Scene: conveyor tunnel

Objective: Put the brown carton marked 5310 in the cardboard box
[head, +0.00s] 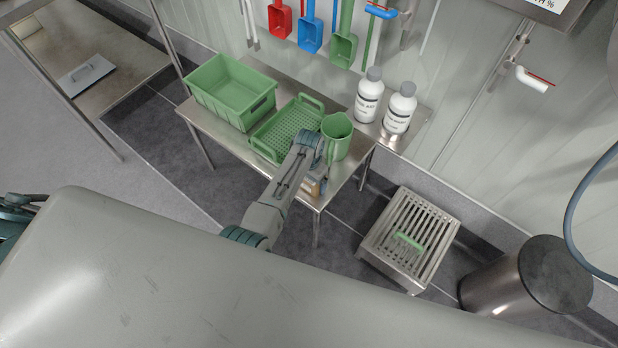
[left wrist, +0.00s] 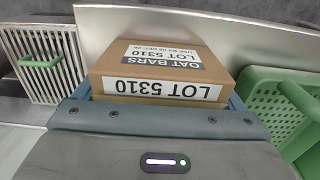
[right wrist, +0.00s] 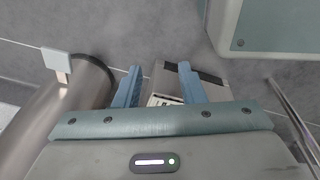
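The brown carton (left wrist: 165,65), its labels reading OAT BARS LOT 5310 upside down, fills the space between my left gripper's blue fingers (left wrist: 160,100). The fingers lie close against its two sides. In the head view my left gripper (head: 316,182) is at the front right corner of the steel table, and little of the carton shows past it. I cannot tell whether the carton touches the table. My right gripper (right wrist: 160,88) is open and empty above the floor. I cannot make out the cardboard box for sure.
A slatted steel stand (head: 408,238) and a steel drum (head: 525,280) are at the right. A blurred pale box-like thing (right wrist: 172,78) lies beyond my right fingers.

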